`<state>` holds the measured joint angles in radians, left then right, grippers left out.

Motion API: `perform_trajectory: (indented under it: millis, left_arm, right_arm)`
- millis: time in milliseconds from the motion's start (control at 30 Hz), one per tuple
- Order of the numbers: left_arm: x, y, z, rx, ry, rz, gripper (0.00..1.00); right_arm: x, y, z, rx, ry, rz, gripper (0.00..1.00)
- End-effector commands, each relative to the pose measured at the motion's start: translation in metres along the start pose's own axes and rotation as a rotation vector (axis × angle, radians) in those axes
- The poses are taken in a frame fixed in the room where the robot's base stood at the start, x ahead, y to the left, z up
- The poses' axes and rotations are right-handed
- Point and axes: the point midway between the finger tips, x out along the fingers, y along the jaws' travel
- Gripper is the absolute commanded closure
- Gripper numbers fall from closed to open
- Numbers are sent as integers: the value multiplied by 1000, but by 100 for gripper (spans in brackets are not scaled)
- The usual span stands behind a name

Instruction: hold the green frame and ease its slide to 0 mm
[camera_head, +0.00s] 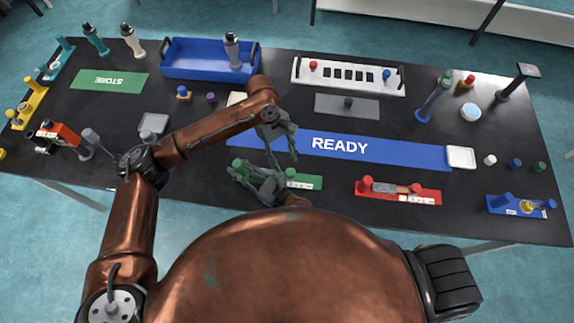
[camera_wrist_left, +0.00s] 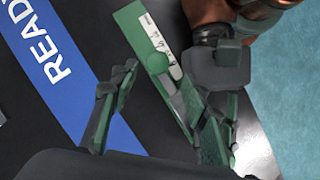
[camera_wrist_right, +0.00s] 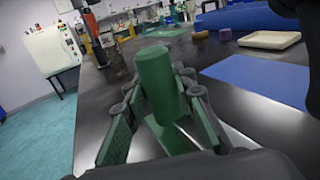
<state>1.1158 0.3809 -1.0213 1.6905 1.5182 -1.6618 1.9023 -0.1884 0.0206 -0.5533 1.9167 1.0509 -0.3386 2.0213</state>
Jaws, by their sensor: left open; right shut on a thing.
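The green frame (camera_head: 310,182) lies near the front table edge, below the blue READY strip. A green knob (camera_wrist_left: 157,63) stands on it beside a white printed label (camera_wrist_left: 160,45), too small to read. My right gripper (camera_head: 243,173) is shut on a green upright post (camera_wrist_right: 155,75) at the frame's left end; the post also shows in the head view (camera_head: 238,162). My left gripper (camera_head: 284,146) is open and empty, above the READY strip's lower edge, apart from the knob. My grippers partly hide the frame's left part. The slide's reading cannot be told.
The READY strip (camera_head: 390,151) runs behind the frame. A red frame (camera_head: 392,196) lies to its right and a blue frame (camera_head: 520,208) further right. A blue tray (camera_head: 190,70) and a white rack (camera_head: 350,87) stand behind. Bare table lies between green and red frames.

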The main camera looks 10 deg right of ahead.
Motion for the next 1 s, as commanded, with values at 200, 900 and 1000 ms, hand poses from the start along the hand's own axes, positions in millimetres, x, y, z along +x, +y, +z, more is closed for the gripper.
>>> perform_trajectory:
  millis: [200,900,1000]
  left_arm:
    - [-24,0,0,0,1,0,58]
    - [-30,0,0,-1,0,0,58]
    - [-30,0,0,-1,0,0,58]
  right_arm:
    - [0,0,-1,0,1,0,100]
    - [0,1,0,0,1,1,61]
    - [0,1,0,0,0,1,55]
